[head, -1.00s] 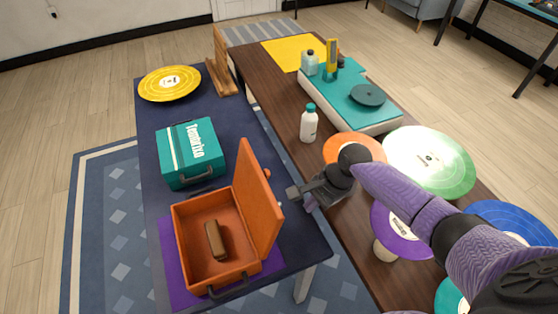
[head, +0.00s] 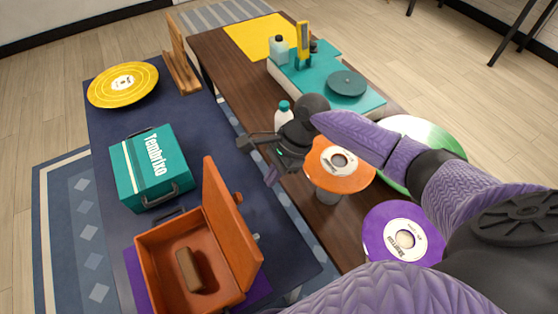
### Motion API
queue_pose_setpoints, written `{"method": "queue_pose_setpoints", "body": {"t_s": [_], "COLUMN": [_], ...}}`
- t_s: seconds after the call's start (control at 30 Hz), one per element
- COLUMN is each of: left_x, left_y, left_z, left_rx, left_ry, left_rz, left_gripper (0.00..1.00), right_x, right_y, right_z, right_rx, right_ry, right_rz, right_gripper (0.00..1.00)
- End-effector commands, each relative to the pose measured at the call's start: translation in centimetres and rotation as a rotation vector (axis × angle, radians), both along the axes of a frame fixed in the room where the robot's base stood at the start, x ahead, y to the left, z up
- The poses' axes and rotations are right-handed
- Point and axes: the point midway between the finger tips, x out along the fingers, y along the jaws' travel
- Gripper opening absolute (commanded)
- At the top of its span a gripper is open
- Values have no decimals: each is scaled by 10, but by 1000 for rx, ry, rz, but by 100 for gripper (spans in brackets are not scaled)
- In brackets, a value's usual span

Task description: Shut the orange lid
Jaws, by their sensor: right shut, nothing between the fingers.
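The orange lid (head: 230,222) stands open and upright on the right side of the orange case (head: 157,250). A brown block (head: 189,269) lies inside the case. My right gripper (head: 256,159) is shut and empty. It is in the air up and to the right of the lid in the picture, apart from it. My left gripper is not in view.
A teal case (head: 150,168) stands behind the orange one on the dark blue table. A yellow record (head: 123,84) lies at its far end. The brown table holds a white bottle (head: 284,115), an orange record (head: 350,181), a purple record (head: 385,230) and a teal turntable (head: 310,77).

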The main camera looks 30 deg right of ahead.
Motion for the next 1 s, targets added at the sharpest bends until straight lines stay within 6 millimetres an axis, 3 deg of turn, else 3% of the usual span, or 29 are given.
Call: {"method": "queue_pose_setpoints", "body": {"t_s": [0.1, 0.4, 0.83, 1.0], "left_x": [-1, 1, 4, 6], "left_y": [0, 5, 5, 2], "left_z": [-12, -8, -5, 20], "left_rx": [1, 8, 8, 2], "left_ry": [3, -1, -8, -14], "left_rz": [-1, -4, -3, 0], "left_gripper": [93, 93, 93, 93], "right_x": [-1, -2, -1, 4], "right_y": [13, 49, 51, 54], "right_z": [-26, -13, -11, -1], "right_rx": [1, 1, -1, -19], "right_ry": [3, 0, 0, -10], "right_rz": [1, 1, -1, -13], "right_gripper": [0, 0, 0, 0]}}
